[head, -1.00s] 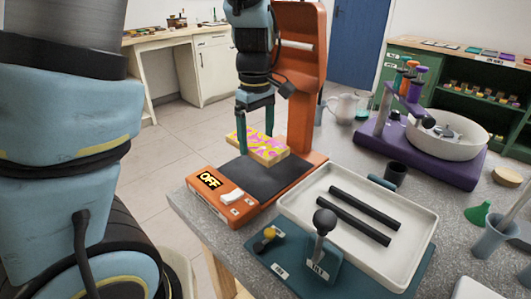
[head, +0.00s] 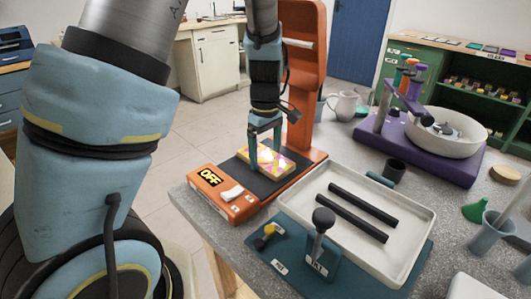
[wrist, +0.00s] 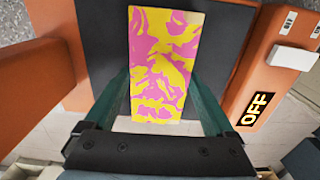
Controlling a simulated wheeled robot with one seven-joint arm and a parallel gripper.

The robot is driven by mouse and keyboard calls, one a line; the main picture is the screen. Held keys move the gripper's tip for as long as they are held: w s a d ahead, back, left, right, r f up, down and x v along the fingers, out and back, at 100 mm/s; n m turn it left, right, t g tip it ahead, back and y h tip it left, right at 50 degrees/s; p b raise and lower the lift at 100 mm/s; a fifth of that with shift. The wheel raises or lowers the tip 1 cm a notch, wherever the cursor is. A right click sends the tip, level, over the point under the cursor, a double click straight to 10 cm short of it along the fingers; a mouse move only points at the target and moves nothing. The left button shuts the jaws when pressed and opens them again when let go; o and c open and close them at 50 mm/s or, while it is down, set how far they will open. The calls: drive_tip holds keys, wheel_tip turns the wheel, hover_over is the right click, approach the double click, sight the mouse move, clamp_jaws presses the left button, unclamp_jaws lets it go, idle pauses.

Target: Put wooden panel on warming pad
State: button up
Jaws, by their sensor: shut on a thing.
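The wooden panel (head: 279,161) has a pink and yellow patterned top and pale wood edges. It lies roughly level over the dark plate of the warming pad (head: 252,181), an orange-framed unit with an "OFF" display. My gripper (head: 264,147) points down from above and is shut on the panel. In the wrist view the panel (wrist: 163,60) extends between the two teal fingers (wrist: 163,105), with dark plate (wrist: 215,45) on both sides. I cannot tell whether the panel's underside touches the plate.
A white switch (head: 231,193) sits beside the display. An orange upright (head: 307,90) rises behind the plate. A cream tray (head: 287,203) with two dark bars and a teal lever board (head: 290,262) stand close in front and right. A purple stand with a white bowl (head: 450,130) is farther right.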

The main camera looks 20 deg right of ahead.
sight(265, 157)
drive_tip(key=shift+f, duration=0.1)
drive_tip(key=o, duration=1.3)
wheel_tip(265, 157, up, 8)
drive_tip(key=shift+f, duration=0.15)
drive_tip(key=shift+s+a+f+m+t, duration=0.1)
drive_tip(key=shift+s+a+m+t, duration=0.65)
drive_tip(key=shift+a, duration=3.4)
drive_tip(key=shift+s+a+f+m+g, duration=0.2)
drive_tip(key=shift+a+m, duration=1.25)
drive_tip(key=shift+a, duration=2.7)
drive_tip(key=shift+s+a+f+m+t, duration=0.2)
drive_tip(key=shift+s+a+m, duration=0.65)
drive_tip(key=shift+a, duration=3.3)
drive_tip(key=shift+w+r+m, duration=0.15)
drive_tip(key=shift+w+m, duration=0.1)
drive_tip(key=shift+w, duration=0.1)
